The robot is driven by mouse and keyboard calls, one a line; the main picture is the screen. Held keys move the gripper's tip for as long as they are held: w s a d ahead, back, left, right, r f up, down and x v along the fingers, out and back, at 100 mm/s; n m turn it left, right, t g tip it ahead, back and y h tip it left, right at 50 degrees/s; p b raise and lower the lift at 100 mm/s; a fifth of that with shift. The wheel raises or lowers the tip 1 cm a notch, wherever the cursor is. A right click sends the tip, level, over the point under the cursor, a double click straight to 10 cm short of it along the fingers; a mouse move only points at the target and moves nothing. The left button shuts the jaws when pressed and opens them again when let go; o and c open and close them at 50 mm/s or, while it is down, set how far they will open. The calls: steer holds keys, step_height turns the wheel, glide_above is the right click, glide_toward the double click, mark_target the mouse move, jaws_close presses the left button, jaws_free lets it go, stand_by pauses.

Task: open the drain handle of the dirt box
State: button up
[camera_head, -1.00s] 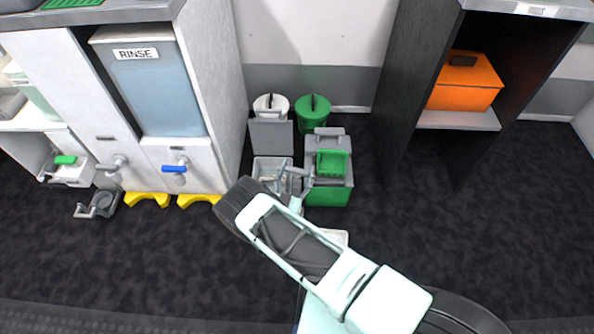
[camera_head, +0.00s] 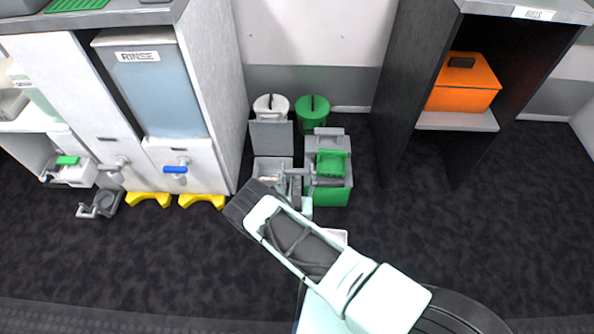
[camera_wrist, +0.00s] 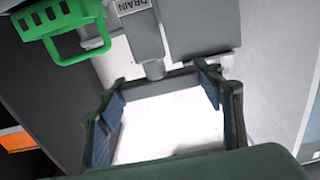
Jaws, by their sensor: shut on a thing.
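The grey drain handle (camera_wrist: 165,86) shows in the wrist view as a short bar below a grey stem lettered DRAIN. My gripper (camera_wrist: 163,92) has its blue-padded fingers at the two ends of this bar and is shut on it. A green and grey box (camera_head: 329,190), which I take for the dirt box, stands on the floor in the head view. Its green bracket (camera_wrist: 75,30) also shows at the upper left of the wrist view. My gripper is at the left side of this box, and my arm partly hides the handle there.
A grey open bin (camera_head: 270,135) with a raised lid stands close to the left. White (camera_head: 271,107) and green (camera_head: 313,110) round containers stand behind. A rinse cabinet (camera_head: 160,90) is left; a shelf with an orange box (camera_head: 463,84) is right. The dark floor around is mostly clear.

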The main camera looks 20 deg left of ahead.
mark_target(297, 170)
steer(key=o, duration=1.2)
steer(key=shift+c, duration=0.2)
steer(key=shift+r, duration=0.1)
step_height(297, 170, up, 10)
steer(key=shift+f, duration=0.1)
